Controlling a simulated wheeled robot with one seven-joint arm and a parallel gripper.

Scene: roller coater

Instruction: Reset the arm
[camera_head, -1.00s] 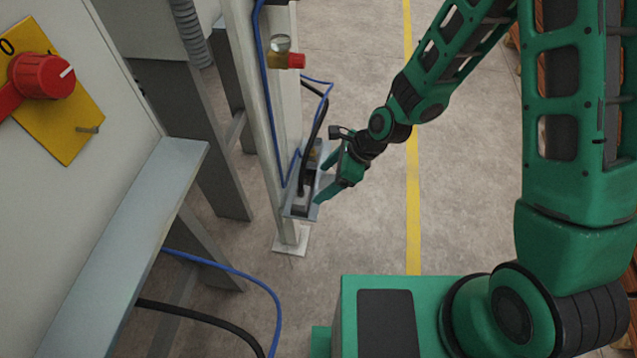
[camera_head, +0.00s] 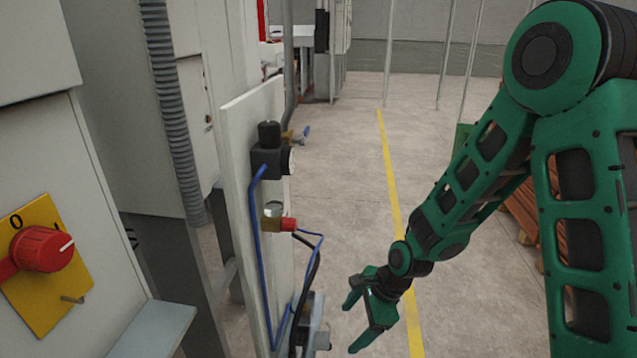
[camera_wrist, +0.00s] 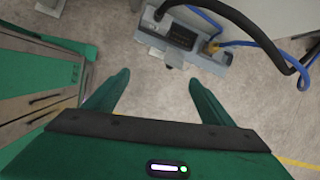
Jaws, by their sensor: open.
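My green arm reaches in from the right in the head view. My gripper (camera_head: 354,322) is open and empty, with its two green fingers apart. It hangs in free air to the right of the white post with the fittings. In the wrist view my gripper's fingers (camera_wrist: 158,90) stand apart with bare floor between them. A grey box with a dark socket face (camera_wrist: 178,36) lies beyond the fingertips, apart from them. The same box (camera_head: 313,335) shows low on the post in the head view, partly cut by the frame's bottom.
The white post (camera_head: 240,140) carries a black regulator (camera_head: 268,155), a red-tipped valve (camera_head: 288,224) and blue hoses. A red rotary switch (camera_head: 42,250) is on the cabinet at left. Wooden pallets (camera_head: 525,215) stand behind my arm. The floor around the yellow line (camera_head: 392,200) is clear.

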